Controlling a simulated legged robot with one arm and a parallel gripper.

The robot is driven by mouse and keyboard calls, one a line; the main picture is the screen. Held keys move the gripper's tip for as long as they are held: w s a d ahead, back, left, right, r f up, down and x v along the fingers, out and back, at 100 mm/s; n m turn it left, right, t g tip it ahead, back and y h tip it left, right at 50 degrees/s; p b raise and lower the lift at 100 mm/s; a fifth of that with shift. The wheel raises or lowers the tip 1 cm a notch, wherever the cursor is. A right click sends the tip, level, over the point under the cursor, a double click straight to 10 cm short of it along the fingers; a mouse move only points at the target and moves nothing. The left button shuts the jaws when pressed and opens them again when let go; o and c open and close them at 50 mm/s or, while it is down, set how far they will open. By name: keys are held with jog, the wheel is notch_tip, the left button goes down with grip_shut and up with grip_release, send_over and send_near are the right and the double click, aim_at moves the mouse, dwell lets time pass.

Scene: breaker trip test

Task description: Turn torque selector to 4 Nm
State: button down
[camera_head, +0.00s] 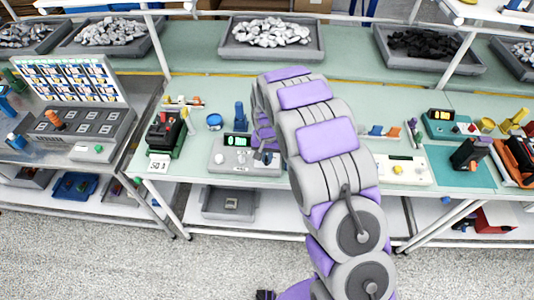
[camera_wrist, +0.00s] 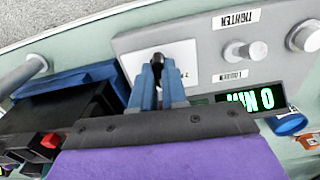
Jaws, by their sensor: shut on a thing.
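The torque tester (camera_head: 228,165) is a grey box on the bench with a small green-lit display (camera_head: 237,140) that shows a 0. In the wrist view its grey panel (camera_wrist: 205,40) carries the lit display (camera_wrist: 250,101) and a white plate (camera_wrist: 180,58) with a black selector knob (camera_wrist: 158,60). My gripper (camera_wrist: 159,75) has its two blue fingers closed around this knob. In the head view my gripper (camera_head: 264,157) is at the box's right part, and my arm hides what lies just beyond. Scale marks on the white plate are mostly hidden by the fingers.
In the wrist view a grey round knob (camera_wrist: 254,50) beside a TIGHTEN label and another knob (camera_wrist: 305,36) stand on the same panel. A black and green device (camera_head: 166,132) stands to the left, a blue round container (camera_head: 214,122) behind. A cream box (camera_head: 405,170) sits right of my arm.

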dwell(0.4)
jog(key=c, duration=1.2)
grip_release()
jog(key=shift+a, duration=0.15)
jog(key=shift+o, duration=0.2)
jog(key=shift+r, duration=0.15)
notch_tip(320, 180, up, 17)
jog(key=p, duration=0.2)
